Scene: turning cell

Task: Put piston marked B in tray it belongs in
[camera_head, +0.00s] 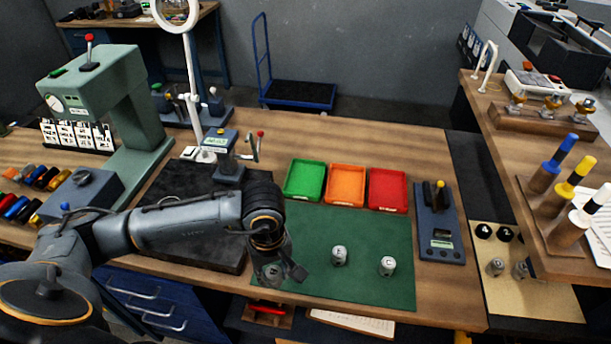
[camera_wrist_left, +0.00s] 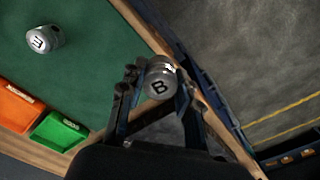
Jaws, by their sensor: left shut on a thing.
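My left gripper (camera_head: 280,274) is over the front left part of the green mat. In the left wrist view its fingers (camera_wrist_left: 155,90) are shut on a grey metal piston marked B (camera_wrist_left: 160,82). In the head view this piston (camera_head: 273,271) is partly hidden by the fingers; I cannot tell how far it is off the mat. Behind the mat stand three empty trays in a row: green (camera_head: 305,181), orange (camera_head: 345,186) and red (camera_head: 388,190). My right gripper is not in view.
Two other pistons stand on the green mat (camera_head: 350,295): one in the middle (camera_head: 339,256) and one marked C (camera_head: 388,265). A blue gauge device (camera_head: 440,230) stands right of the mat. A dark plate (camera_head: 190,215) and a green press (camera_head: 125,100) are to the left.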

